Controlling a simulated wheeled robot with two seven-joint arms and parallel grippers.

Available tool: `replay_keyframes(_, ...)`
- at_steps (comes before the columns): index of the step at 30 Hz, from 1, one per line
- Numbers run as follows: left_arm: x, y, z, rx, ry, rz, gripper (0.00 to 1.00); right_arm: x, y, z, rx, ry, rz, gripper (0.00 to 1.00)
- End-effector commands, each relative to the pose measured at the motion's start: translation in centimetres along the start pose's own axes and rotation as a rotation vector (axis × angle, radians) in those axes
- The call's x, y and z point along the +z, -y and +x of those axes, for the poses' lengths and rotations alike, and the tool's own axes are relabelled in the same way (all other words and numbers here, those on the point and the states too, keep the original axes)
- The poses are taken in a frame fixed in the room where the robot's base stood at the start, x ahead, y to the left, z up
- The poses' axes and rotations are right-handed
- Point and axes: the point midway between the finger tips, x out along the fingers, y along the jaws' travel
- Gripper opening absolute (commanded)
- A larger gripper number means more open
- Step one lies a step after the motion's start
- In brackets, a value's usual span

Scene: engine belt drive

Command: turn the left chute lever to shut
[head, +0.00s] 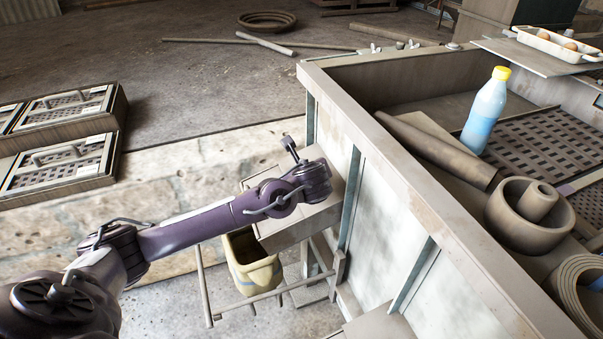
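The left chute (292,226) is a grey box-shaped spout on the outer side wall of the large bin. My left arm reaches in from the lower left, and its dark end (318,178) lies over the top of this chute, close to the wall. I cannot make out gripper fingers there. A small dark T-shaped piece (289,145) stands up beside the arm's end; I cannot tell whether it is the lever or part of my arm. No lever shows clearly. My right gripper is not in view.
A yellowish bucket (255,266) hangs below the chute by a thin rail frame (204,285). Inside are a bottle (484,112), a pipe (437,148) and a ring-shaped part (527,225). Slatted crates (62,165) stand at left.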

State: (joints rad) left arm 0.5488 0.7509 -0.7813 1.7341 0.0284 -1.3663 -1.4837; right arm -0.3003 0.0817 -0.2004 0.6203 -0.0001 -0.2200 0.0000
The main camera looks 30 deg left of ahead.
Motion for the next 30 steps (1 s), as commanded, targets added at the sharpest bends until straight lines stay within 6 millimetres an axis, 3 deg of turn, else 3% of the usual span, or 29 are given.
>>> replay_keyframes(19,-0.12,-0.01,0.04,0.038,-0.002,-0.028,0.00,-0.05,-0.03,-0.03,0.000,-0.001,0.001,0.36)
replay_keyframes(20,-0.12,-0.02,0.04,0.038,-0.002,-0.028,0.22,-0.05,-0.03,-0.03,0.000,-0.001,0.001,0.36)
replay_keyframes(24,-0.09,0.00,0.04,0.037,-0.001,-0.028,0.40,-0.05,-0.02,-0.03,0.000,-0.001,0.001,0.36)
replay_keyframes(30,-0.05,0.02,0.03,0.036,-0.001,-0.028,0.40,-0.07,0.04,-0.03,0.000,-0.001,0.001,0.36)
